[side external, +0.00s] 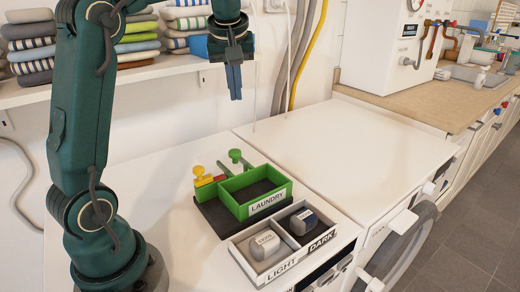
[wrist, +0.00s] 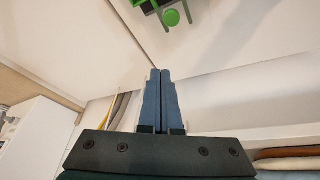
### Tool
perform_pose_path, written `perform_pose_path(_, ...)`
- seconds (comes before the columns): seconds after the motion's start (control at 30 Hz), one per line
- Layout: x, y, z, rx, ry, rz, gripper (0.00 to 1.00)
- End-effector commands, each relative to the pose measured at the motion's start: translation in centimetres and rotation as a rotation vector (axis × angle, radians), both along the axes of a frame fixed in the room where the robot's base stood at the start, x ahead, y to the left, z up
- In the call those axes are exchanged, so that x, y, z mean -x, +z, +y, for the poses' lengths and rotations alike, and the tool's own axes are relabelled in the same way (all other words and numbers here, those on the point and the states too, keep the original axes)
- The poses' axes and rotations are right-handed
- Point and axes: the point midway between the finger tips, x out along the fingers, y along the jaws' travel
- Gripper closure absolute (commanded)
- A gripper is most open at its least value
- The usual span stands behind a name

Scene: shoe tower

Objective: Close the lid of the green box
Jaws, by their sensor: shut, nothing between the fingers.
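The green box (side external: 227,206) stands on the white top in the side external view, with a "LAUNDRY" label on its front. Its top is open and its inside looks dark. A green round knob (side external: 235,156) on a stem stands at its back edge; the lid panel itself is hard to make out. The knob also shows at the top of the wrist view (wrist: 171,17), with a bit of green behind it. My gripper (side external: 236,97) points down, well above and behind the box, touching nothing. Its fingers are together and empty in the wrist view (wrist: 160,73).
A yellow knob (side external: 198,171) with a red part sits left of the box. In front is a tray (side external: 240,246) with "LIGHT" and "DARK" compartments, each holding a rolled item. A shelf (side external: 150,74) with folded towels is behind my gripper. The white top to the right (side external: 340,150) is clear.

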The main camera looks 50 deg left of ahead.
Motion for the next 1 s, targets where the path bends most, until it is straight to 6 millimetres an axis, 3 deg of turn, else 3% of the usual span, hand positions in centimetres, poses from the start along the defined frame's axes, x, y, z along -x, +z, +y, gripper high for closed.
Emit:
perform_pose_path(0.13, -0.7, -2.1, 2.4, 0.013, 0.053, 0.044, 1.0)
perform_pose_path(0.47, -0.7, -5.6, 3.8, 0.027, 0.072, 0.075, 1.0)
perform_pose_path(0.83, -1.9, -12.8, 6.2, 0.028, 0.072, 0.076, 1.0)
perform_pose_path(1.0, -1.1, -12.8, 4.4, 0.024, 0.067, 0.068, 1.0)
